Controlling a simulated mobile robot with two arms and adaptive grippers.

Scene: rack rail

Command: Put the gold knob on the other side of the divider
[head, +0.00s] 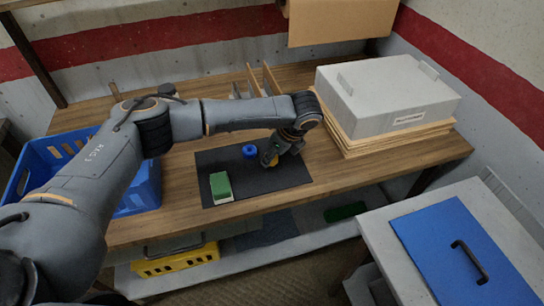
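My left arm reaches in from the left across the workbench, and its gripper (271,158) is low over the right part of the black mat. A small gold spot, likely the gold knob (273,161), shows at the fingertips. The gripper and its small size in the picture hide whether the fingers are closed on it. Thin upright wooden slats (253,80) stand at the back of the bench behind my arm. They may be the divider, but my forearm covers their lower part. My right gripper is not in view.
On the black mat (240,196) lie a green-and-white block (221,187) and a blue ring-like part (249,150). A blue crate (146,190) is at left. A grey case (385,95) sits on stacked boards at right. A yellow crate (175,263) is below.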

